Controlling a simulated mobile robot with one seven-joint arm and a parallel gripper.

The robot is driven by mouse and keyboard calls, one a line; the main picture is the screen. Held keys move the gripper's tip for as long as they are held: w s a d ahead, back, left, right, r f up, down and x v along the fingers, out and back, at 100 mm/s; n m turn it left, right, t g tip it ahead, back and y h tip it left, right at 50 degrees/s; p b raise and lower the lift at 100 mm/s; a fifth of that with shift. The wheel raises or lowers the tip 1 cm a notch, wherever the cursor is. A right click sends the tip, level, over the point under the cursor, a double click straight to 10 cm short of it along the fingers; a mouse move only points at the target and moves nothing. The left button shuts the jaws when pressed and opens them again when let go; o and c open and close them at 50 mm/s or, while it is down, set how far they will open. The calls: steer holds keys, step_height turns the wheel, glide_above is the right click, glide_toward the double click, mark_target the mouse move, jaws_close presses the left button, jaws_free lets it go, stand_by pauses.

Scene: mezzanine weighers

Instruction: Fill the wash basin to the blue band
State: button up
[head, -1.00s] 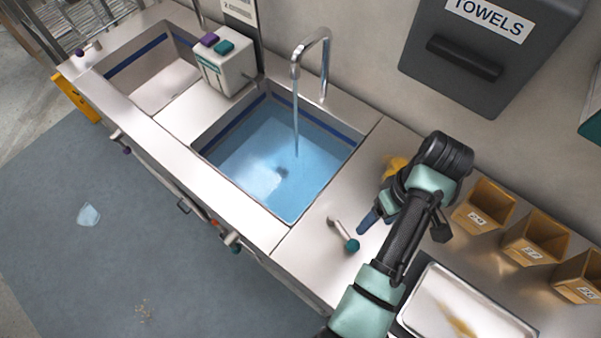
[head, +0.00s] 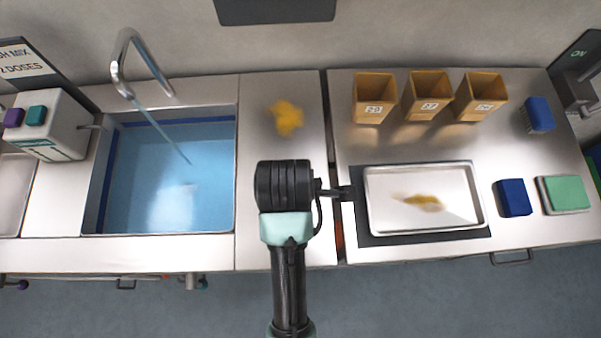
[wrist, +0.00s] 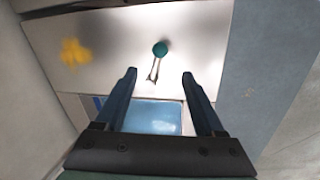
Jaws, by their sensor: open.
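The wash basin (head: 236,178) is at the left of the head view, with blue water (head: 165,185) in it. A dark blue band (head: 185,121) runs around its inner walls, and the water surface looks close below it; the exact gap is unclear. A stream runs from the steel tap (head: 118,75) into the basin. In the wrist view, a lever with a teal knob (wrist: 160,48) stands on the counter beside the basin, beyond my fingertips; my arm hides it in the head view. My gripper (wrist: 160,73) is open and empty, with part of the basin water between its fingers.
A yellow patch (head: 286,118) lies on the counter. Right are a metal tray (head: 375,215), three tan bins (head: 374,98), a blue block (head: 514,197) and a green block (head: 566,194). A white dispenser (head: 52,120) stands left of the basin.

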steer(key=f, duration=0.4)
steer(key=w+f, duration=0.1)
steer(key=f, duration=0.3)
steer(key=w+f+p, duration=0.1)
steer(key=f, duration=0.3)
steer(key=shift+w+d+f, duration=0.25)
jaws_close()
stand_by(1.0)
